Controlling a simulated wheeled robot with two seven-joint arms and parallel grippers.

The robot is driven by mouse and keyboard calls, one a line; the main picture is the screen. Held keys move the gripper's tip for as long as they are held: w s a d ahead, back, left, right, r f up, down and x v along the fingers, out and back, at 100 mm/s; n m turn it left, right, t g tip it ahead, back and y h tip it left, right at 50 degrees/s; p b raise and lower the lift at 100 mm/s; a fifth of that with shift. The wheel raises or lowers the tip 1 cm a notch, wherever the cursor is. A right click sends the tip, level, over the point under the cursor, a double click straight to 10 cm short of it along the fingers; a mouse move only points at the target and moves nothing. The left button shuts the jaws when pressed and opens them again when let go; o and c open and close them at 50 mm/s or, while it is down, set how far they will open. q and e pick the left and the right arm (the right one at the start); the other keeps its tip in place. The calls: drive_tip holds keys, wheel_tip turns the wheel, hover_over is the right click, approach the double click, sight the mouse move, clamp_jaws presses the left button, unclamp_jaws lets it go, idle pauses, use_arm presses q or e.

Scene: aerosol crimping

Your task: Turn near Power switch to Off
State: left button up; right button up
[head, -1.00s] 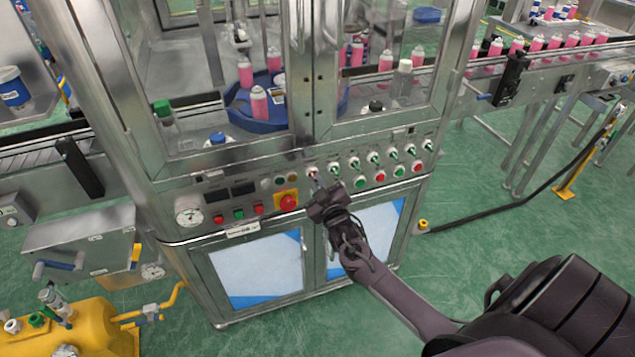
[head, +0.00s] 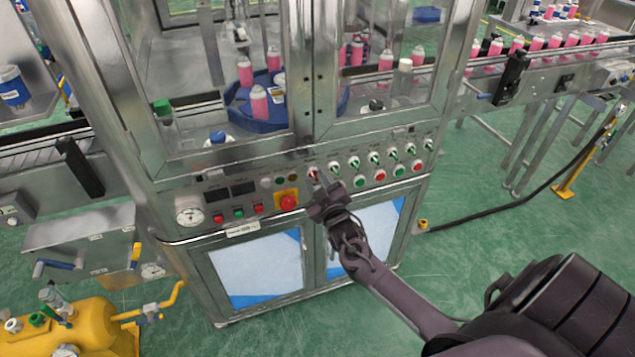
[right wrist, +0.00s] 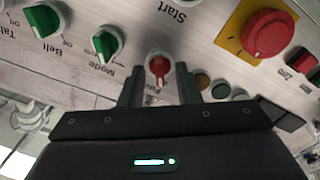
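The power switch is a red rotary knob (right wrist: 158,68) with its label partly hidden below it in the right wrist view. In the head view it is the small red knob (head: 313,174) at the left end of the upper switch row. My right gripper (right wrist: 158,92) is open, its two fingers apart on either side of the knob's line. The knob shows between the fingertips, and I see no finger touching it. In the head view my right gripper (head: 318,192) is just below the knob. Its exact pointer setting is hard to read. My left gripper is not in view.
A red emergency button (right wrist: 268,33) on a yellow plate is close by. Glass doors (head: 390,60) stand above the panel. The green floor in front is clear.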

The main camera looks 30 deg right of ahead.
drive_tip(key=v, duration=0.7)
drive_tip(key=shift+s+b, duration=0.4)
drive_tip(key=shift+a, duration=0.1)
drive_tip(key=s+a+f+g+y, duration=0.1)
drive_tip(key=s+a+f+g, duration=0.3)
drive_tip(key=f, duration=0.6)
drive_tip(key=s+d+f+g, duration=0.1)
drive_tip(key=s+f, duration=0.4)
drive_tip(key=f, duration=0.4)
drive_tip(key=s+a+f+g+y, duration=0.1)
drive_tip(key=s+a+f+g, duration=0.3)
drive_tip(key=f, duration=0.6)
drive_tip(key=s+a+f+g, duration=0.2)
drive_tip(key=s+f, duration=0.3)
drive_tip(key=s, duration=0.5)
drive_tip(key=s+a+f+g+y, duration=0.1)
drive_tip(key=s+a+f+g, duration=0.1)
drive_tip(key=s+f, duration=0.4)
drive_tip(key=s+a+f+m+g+y, duration=0.1)
drive_tip(key=s+f, duration=0.4)
drive_tip(key=s, duration=0.9)
drive_tip(key=a+g, duration=0.1)
drive_tip(key=g, duration=0.1)
drive_tip(key=shift+s+f+g, duration=0.3)
drive_tip(key=shift+s+f, duration=0.05)
drive_tip(key=shift+f, duration=0.05)
